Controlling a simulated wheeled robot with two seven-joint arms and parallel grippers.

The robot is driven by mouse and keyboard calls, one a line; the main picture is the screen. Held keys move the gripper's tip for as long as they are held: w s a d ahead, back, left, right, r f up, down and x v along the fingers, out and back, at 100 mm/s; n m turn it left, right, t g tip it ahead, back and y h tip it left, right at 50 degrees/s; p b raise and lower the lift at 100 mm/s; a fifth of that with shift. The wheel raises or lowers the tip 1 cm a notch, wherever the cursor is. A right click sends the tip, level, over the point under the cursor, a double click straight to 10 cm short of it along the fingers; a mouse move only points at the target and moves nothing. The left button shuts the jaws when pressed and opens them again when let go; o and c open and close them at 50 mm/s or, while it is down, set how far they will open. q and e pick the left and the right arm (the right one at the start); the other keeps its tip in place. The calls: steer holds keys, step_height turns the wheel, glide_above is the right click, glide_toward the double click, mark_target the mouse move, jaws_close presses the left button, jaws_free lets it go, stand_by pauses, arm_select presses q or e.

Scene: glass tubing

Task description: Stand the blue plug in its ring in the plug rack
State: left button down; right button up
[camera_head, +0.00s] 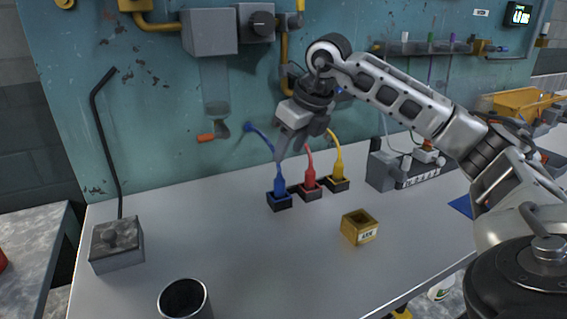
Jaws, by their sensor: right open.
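The blue plug (280,184) stands upright in the blue-marked ring at the left end of the plug rack (280,203). Its blue cord (262,138) arcs up and left to the wall. My right gripper (286,153) is open, just above the blue plug and close to its cord, with the fingers pointing down. I cannot tell whether a finger touches the cord. The red plug (310,177) and the yellow plug (339,170) stand in the rings to the right. My left gripper is not in view.
A dark cup (184,299) is at the front edge, and a grey block with a bent rod (117,247) at the left. A grey unit (383,171) stands right. The table's front middle is clear.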

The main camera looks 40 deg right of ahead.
steer(key=shift+v, duration=1.5)
